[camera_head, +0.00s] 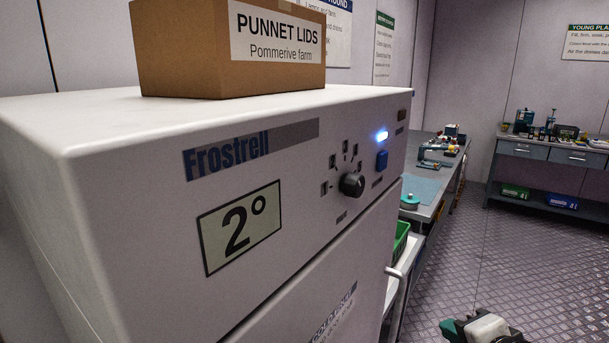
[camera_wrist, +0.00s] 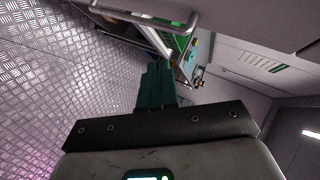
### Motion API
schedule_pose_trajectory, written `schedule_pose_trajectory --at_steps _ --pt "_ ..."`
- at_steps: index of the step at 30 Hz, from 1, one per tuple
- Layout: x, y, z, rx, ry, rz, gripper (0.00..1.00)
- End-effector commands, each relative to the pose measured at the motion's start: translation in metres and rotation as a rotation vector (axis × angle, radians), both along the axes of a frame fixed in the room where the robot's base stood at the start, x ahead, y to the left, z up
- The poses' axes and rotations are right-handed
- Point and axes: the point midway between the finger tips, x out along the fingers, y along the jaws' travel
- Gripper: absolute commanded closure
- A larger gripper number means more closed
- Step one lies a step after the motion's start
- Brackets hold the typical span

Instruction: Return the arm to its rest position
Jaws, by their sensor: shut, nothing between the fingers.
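My gripper (camera_wrist: 153,68) points up the wrist view. Its dark green fingers are together, with nothing held between them. In the head view part of my arm's end (camera_head: 485,328) shows at the bottom edge, right of the white fridge, green and pale grey. The rest of the arm is out of that view.
The white Frostrell fridge (camera_head: 120,220) fills the left of the head view, with a knob (camera_head: 352,185), a blue button and a door handle (camera_head: 400,285). A punnet lids box (camera_head: 190,50) stands on top. Benches (camera_head: 430,185) stand beyond. The metal floor (camera_head: 530,240) at right is clear.

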Motion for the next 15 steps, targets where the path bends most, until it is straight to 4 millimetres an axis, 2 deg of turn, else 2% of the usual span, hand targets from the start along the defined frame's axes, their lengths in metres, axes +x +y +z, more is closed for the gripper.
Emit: schedule_pose_trajectory --at_steps 1,5,6,8,9,12,15 --pt "-0.019 -0.009 -0.035 -0.103 0.083 0.043 1.0" --pt "-0.072 -0.023 -0.107 -0.339 0.276 0.204 1.0" --pt "-0.09 -0.027 -0.127 -0.401 0.334 0.261 1.0" --pt "-0.12 -0.031 -0.156 -0.481 0.421 0.354 1.0" --pt "-0.141 -0.033 -0.174 -0.529 0.479 0.423 1.0" --pt "-0.194 -0.035 -0.212 -0.62 0.606 0.596 1.0" --pt "-0.242 -0.034 -0.24 -0.674 0.7 0.759 1.0"
